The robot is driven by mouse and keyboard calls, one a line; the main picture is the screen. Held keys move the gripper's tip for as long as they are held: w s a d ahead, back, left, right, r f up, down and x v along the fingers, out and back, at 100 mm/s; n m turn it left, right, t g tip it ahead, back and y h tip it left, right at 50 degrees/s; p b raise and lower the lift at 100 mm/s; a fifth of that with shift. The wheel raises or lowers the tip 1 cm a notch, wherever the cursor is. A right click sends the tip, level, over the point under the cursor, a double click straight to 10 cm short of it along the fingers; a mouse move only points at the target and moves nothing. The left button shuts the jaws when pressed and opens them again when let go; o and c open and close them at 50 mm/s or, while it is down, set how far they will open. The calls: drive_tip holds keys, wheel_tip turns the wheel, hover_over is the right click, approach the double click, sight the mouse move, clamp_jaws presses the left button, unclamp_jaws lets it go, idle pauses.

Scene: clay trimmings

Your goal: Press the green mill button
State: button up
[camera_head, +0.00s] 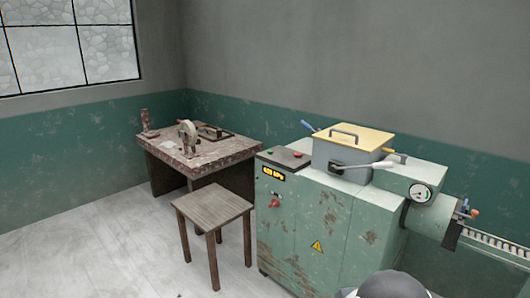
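The mill (325,225) is a worn pale-green machine on the right, with a hopper under a yellow lid (350,137). A dark panel (284,158) lies on the left end of its top. Two small buttons sit on this panel: a green button (270,151) to the left and a red button (298,154) to the right. They are very small here, so their colours and whether they are pressed are hard to tell. My gripper is not in view. A grey rounded part at the bottom edge seems to be mine.
A wooden stool (212,207) stands left of the mill. A worn table (196,152) with tools stands behind it against the wall. A red knob (274,203) and a lit display (273,172) are on the mill's front left. Floor at left is clear.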

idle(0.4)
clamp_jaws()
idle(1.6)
